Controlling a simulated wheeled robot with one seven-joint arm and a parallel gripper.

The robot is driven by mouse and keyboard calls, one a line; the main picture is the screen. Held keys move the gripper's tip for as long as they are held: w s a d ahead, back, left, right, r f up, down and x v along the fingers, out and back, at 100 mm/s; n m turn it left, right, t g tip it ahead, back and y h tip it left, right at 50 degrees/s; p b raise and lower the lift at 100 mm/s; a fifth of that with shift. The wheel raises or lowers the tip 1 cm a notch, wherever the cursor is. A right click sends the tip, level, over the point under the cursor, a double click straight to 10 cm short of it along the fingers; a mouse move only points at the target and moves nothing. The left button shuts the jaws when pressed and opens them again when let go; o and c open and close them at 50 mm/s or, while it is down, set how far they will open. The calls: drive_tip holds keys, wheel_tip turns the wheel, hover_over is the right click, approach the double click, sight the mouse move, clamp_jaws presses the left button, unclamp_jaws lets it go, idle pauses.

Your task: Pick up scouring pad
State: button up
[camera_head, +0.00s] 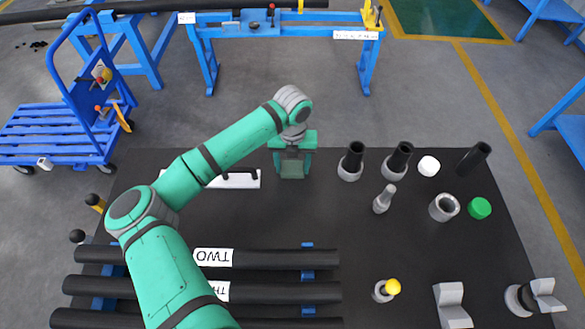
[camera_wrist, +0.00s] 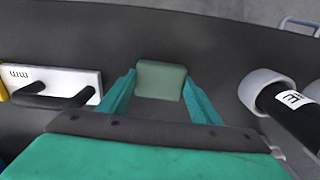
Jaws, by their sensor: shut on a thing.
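The scouring pad (camera_wrist: 161,81) is a grey-green block with rounded corners. In the wrist view it sits between the two green fingertips of my gripper (camera_wrist: 161,90), which is shut on it. In the head view the pad (camera_head: 292,168) shows between the fingers of my gripper (camera_head: 292,165), near the far edge of the dark table. I cannot tell whether the pad touches the table or is a little above it.
Left of my gripper is a white plate with black handles (camera_head: 238,181). To the right stand a black tube in a grey collar (camera_head: 355,158), a similar one (camera_head: 400,157), a white piece (camera_head: 428,166) and a green cap (camera_head: 479,208). Black pipes (camera_head: 270,259) lie in front. The dark table's middle (camera_head: 340,215) is clear.

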sight(293, 167)
drive_tip(key=shift+r, duration=0.5)
wheel_tip(293, 167, up, 2)
drive_tip(key=shift+r, duration=0.15)
drive_tip(key=s+a+r, duration=0.7)
drive_tip(key=a+r, duration=0.2)
drive_tip(key=a, duration=0.3)
drive_tip(key=shift+r, duration=0.35)
